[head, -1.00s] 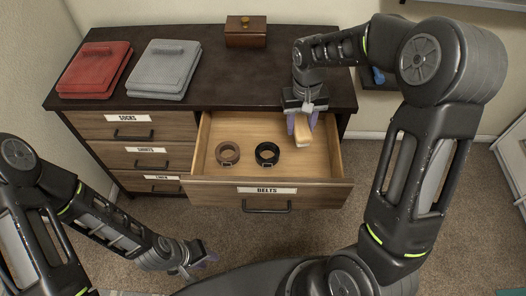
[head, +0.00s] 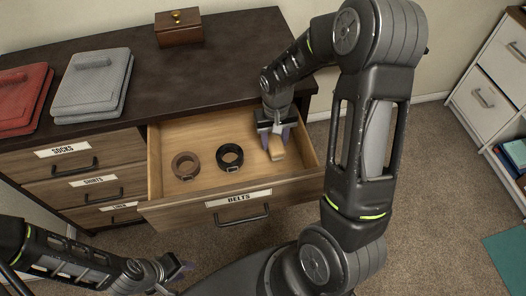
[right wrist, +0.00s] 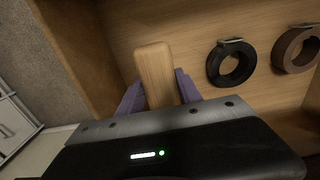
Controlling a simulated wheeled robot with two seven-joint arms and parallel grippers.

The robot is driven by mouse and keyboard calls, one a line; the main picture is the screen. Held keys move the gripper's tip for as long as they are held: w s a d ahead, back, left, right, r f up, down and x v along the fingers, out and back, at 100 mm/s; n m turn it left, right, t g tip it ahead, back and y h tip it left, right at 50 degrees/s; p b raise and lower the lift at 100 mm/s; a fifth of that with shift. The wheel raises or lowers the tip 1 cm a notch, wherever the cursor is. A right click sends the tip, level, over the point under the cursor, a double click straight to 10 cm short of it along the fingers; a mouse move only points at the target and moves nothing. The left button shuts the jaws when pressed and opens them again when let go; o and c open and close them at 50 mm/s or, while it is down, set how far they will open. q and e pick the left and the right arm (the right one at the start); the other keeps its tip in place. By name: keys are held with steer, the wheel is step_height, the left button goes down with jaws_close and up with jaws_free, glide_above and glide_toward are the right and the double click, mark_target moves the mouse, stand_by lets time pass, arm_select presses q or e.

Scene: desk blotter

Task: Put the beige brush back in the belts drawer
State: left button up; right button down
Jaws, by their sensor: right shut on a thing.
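The beige brush (head: 276,152) is in my right gripper (head: 276,140), inside the right part of the open belts drawer (head: 172,209). In the right wrist view the brush (right wrist: 155,72) stands between the purple fingers, which are shut on it, with the drawer floor behind it. I cannot tell whether the brush touches the floor. A black rolled belt (head: 230,156) and a brown rolled belt (head: 186,166) lie in the drawer to the left of the brush. My left gripper (head: 176,275) is low in front of the dresser, away from the drawer; its finger opening is unclear.
The dark dresser top (head: 195,75) holds a red folded stack (head: 20,100), a grey folded stack (head: 90,85) and a wooden box (head: 181,28). The drawers at left, labelled socks (head: 62,149) and shirts, are shut. A white cabinet (head: 485,90) stands at the far right.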

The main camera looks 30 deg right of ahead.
mark_target(274, 139)
steer(key=shift+f, duration=1.15)
steer(key=shift+f, duration=1.85)
steer(key=shift+f+b, duration=0.2)
steer(key=shift+b, duration=0.1)
steer(key=c, duration=0.8)
jaws_free()
steer(key=shift+r, duration=0.15)
step_height(274, 139, up, 12)
steer(key=shift+r+p, duration=0.1)
steer(key=shift+p, duration=0.5)
